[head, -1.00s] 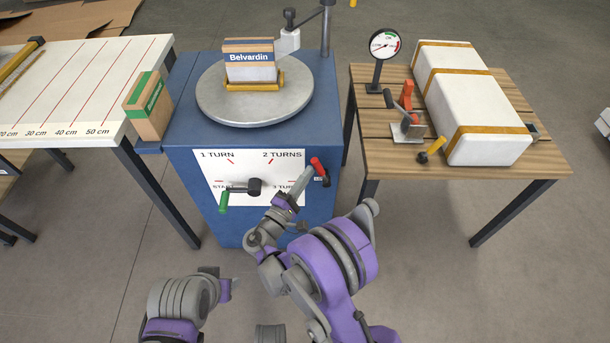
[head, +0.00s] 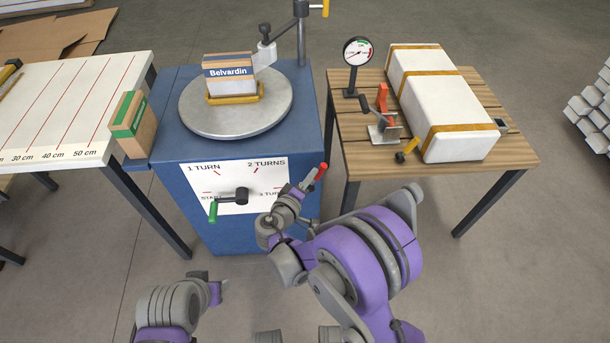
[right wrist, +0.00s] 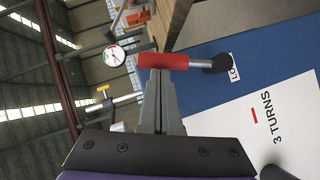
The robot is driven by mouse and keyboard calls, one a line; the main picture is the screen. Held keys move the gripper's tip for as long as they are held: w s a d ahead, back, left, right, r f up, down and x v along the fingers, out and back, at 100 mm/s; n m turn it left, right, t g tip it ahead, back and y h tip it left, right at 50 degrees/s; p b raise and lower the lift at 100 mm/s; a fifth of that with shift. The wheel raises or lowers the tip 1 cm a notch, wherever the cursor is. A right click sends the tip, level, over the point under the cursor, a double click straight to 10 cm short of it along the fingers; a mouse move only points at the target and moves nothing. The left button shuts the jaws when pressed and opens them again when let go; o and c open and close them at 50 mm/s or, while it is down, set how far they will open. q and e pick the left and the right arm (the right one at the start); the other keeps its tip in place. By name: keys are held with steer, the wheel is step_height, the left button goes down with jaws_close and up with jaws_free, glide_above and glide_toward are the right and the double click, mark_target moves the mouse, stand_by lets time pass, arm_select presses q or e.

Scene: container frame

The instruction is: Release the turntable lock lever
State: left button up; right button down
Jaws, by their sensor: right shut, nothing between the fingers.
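The lock lever (head: 319,172) has a red grip and stands about upright on the blue cabinet's front, near its right edge. The right wrist view shows its red grip (right wrist: 163,61), its black pivot end (right wrist: 220,65) and part of a white label beside the pivot. My right gripper (head: 306,183) is shut and empty.
A green-handled crank (head: 228,202) sticks out of the white dial panel left of the lever. The turntable (head: 237,117) on top carries a Belvardin box. A wooden table (head: 362,147) with a gauge, clamp and strapped white package stands at right. A measuring table (head: 65,100) is at left.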

arm_select(q)
steer(key=shift+r, duration=0.2)
arm_select(e)
steer(key=shift+d+m, duration=0.3)
steer(key=shift+d, duration=0.05)
stand_by(0.4)
